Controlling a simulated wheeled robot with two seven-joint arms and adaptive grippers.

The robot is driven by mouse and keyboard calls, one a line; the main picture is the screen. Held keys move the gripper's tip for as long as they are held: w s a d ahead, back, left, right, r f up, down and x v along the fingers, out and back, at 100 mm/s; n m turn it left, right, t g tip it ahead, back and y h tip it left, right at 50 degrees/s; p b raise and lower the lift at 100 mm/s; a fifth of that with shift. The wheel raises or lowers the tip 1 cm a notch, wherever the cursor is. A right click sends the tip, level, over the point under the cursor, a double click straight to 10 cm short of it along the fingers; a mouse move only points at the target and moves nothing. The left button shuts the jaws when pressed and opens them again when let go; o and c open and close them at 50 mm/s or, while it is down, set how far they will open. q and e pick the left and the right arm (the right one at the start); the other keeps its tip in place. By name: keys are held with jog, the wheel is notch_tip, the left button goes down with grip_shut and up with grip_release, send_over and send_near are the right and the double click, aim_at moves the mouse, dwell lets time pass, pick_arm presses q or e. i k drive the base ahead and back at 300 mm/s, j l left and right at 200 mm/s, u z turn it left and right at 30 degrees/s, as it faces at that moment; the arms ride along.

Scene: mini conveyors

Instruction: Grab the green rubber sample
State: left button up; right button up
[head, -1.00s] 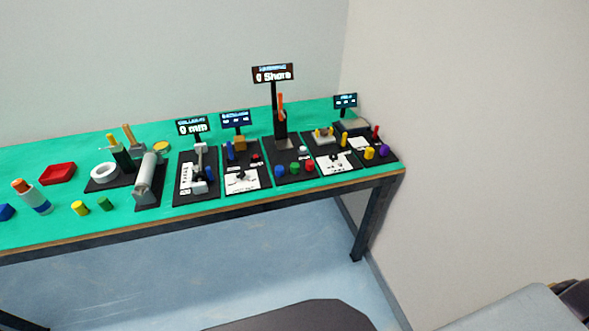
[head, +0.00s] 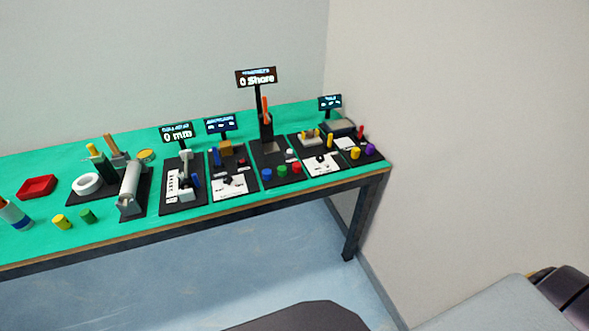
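A small green sample (head: 282,169) stands on the black board of the Shore tester (head: 266,125), between a blue sample (head: 266,173) and a red sample (head: 297,168). A separate short green cylinder (head: 87,215) is on the green mat at the left, beside a yellow cylinder (head: 62,222). I cannot tell the material of either green piece from this view. Neither of my grippers is in view. Grey and dark parts at the lower right look like my own arm.
The table (head: 222,218) runs along the wall. A caliper station (head: 183,185), a grey cylinder device (head: 130,188), a red tray (head: 37,187) and several small stations crowd its top. The tester's sign (head: 256,78) stands tall. The floor (head: 200,280) in front is clear.

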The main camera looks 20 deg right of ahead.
aim_at(282, 172)
jog(key=i+j+z, duration=0.2)
jog(key=j+z, duration=0.2)
jog(key=i+j+z, duration=0.1)
jog(key=j+z, duration=0.7)
jog(key=i+j, duration=0.05)
